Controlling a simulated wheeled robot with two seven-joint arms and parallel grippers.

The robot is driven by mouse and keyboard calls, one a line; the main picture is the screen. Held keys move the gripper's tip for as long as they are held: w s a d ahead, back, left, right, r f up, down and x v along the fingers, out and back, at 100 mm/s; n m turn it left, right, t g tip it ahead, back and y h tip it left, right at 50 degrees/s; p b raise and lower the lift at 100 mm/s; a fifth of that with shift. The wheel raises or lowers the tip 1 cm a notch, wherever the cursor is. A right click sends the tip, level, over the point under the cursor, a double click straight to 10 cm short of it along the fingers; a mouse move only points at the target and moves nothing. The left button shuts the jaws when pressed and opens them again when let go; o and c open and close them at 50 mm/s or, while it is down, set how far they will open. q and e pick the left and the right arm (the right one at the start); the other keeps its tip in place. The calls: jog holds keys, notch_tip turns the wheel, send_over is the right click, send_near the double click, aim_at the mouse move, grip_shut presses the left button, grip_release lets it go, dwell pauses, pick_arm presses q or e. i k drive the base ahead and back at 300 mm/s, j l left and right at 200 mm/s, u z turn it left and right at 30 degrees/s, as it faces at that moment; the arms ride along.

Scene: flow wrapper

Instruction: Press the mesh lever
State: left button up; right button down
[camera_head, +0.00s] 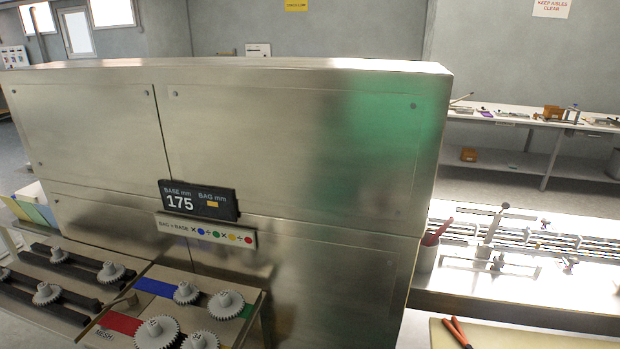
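Neither of my grippers shows in the head view. White gears such as this large one (157,333) sit on the board among blue, red and green strips (153,287). More white gears (47,293) sit on dark bars to the left. The lower part of the board is cut off by the frame.
A large steel cabinet (290,130) stands behind the gears, bearing a display (199,200) reading "BASE mm 175" and a colour-dot label (206,231). To the right are a bright bench (520,290), a cup (427,254) and an orange-handled tool (459,332). A shelved table (540,125) stands behind.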

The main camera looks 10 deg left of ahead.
aim_at(133, 298)
jog(key=j+z, duration=0.1)
jog(key=z, duration=0.35)
jog(key=j+z, duration=0.15)
jog(key=z, duration=0.35)
jog(key=i+j+z, duration=0.1)
jog(key=z, duration=0.35)
jog(key=j, duration=0.35)
jog(key=u, duration=0.45)
jog(key=j+u, duration=0.15)
jog(key=u, duration=0.3)
jog(key=j+u, duration=0.1)
jog(key=u, duration=0.4)
jog(key=j+u, duration=0.1)
jog(key=u, duration=0.35)
jog(key=j+u, duration=0.1)
jog(key=u, duration=0.8)
jog(key=i+j+u, duration=0.1)
jog(key=j, duration=0.3)
jog(key=i+j+u, duration=0.15)
jog(key=j, duration=0.2)
jog(key=l, duration=0.15)
jog(key=k+u, duration=0.05)
